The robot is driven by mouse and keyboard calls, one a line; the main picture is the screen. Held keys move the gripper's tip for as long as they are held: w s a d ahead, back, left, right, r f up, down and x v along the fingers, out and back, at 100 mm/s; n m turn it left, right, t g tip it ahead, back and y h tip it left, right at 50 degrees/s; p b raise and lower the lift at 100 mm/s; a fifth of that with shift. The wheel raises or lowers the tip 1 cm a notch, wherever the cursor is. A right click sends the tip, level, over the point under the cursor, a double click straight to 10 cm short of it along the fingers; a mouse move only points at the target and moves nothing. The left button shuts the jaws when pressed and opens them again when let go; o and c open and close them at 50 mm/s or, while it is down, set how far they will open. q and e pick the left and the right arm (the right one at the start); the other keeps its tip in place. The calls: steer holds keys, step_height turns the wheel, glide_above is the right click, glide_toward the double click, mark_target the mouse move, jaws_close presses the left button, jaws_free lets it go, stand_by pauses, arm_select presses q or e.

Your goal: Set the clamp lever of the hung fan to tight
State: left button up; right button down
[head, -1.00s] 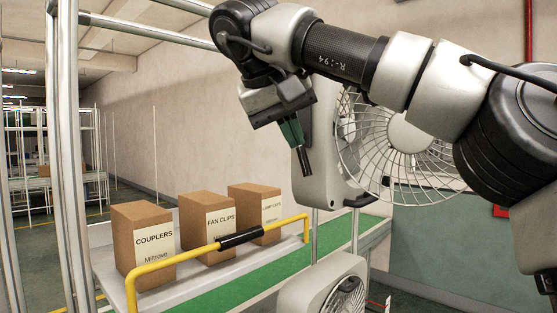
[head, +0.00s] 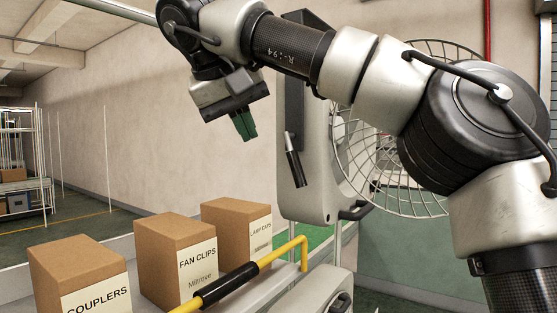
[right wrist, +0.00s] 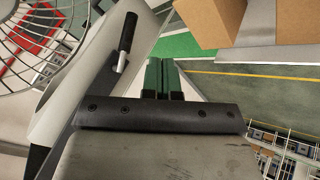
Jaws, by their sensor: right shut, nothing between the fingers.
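The hung fan (head: 318,187) has a pale grey housing and a round wire guard, partly hidden behind my right arm. Its clamp lever (head: 294,162) is a black handle on a silver stem, on the housing's left face. The handle points down, its lower end leaning slightly right. My right gripper (head: 243,125) has green fingers, shut and empty, left of the lever and a little above it, apart from it. In the right wrist view the lever (right wrist: 128,38) lies up and left of the shut fingers (right wrist: 163,78). My left gripper is out of view.
Boxes marked couplers (head: 80,275), fan clips (head: 176,255) and lamp caps (head: 236,228) stand below left, behind a yellow rail (head: 275,256) with a black grip. Another grey unit (head: 312,292) shows at the bottom edge. Open air lies left of the gripper.

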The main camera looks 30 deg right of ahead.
mark_target(297, 169)
steer(key=x, duration=0.2)
steer(key=w+x, duration=0.1)
steer(key=x, duration=0.5)
steer(key=shift+w+a+f, duration=0.1)
steer(key=shift+w+a, duration=0.1)
steer(key=shift+w, duration=0.1)
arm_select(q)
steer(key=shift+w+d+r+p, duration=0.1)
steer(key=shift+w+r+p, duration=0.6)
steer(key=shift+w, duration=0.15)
arm_select(e)
steer(key=d, duration=0.3)
steer(key=d+f, duration=0.1)
steer(key=d, duration=0.1)
steer(key=shift+s+d, duration=0.15)
steer(key=shift+s, duration=0.1)
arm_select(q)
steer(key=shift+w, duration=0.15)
arm_select(e)
steer(key=shift+w+f, duration=0.1)
steer(key=shift+w, duration=0.1)
